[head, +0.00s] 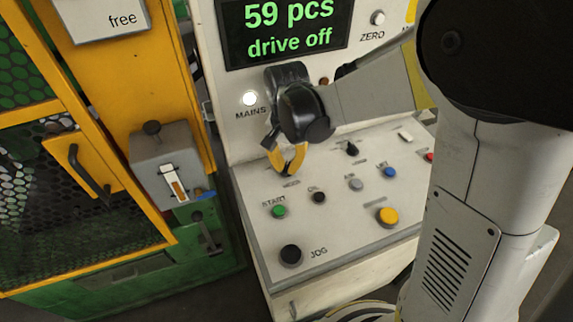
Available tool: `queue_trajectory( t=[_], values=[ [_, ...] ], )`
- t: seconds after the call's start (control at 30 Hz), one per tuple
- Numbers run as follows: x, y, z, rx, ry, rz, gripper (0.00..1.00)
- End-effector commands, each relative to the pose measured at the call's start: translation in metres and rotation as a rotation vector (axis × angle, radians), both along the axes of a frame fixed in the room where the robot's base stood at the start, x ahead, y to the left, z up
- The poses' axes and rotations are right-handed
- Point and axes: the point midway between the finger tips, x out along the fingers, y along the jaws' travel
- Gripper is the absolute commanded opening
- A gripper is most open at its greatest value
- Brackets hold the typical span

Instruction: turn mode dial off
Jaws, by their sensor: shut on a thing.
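My gripper (287,165) reaches down to the sloped control panel (248,222) from above. Its yellow fingers are closed around a small control near the panel's upper left, taken to be the mode dial. The dial itself is hidden by the fingers, so its pointer and setting cannot be seen. A small label lies just below the fingertips, too small to read. The screen (288,30) above reads "59 pcs" and "drive off".
Near the fingers are a green START button (279,211), a black button (319,197), a black JOG knob (291,255), a yellow button (388,216), and a black switch (352,149). A lit MAINS lamp (250,98) is behind. A yellow caged frame (185,90) stands left.

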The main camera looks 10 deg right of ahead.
Motion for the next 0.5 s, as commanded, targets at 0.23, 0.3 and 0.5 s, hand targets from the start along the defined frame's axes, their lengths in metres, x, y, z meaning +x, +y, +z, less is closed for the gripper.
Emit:
queue_trajectory(
  t=[0.23,0.3,0.5],
  values=[
    [-0.0004,-0.0001,-0.0002,0.0,0.001,0.203,0.0],
    [-0.0004,-0.0001,-0.0002,0.0,0.001,0.263,0.0],
    [-0.0004,0.0,-0.0002,0.0,0.001,0.421,0.0]
  ],
)
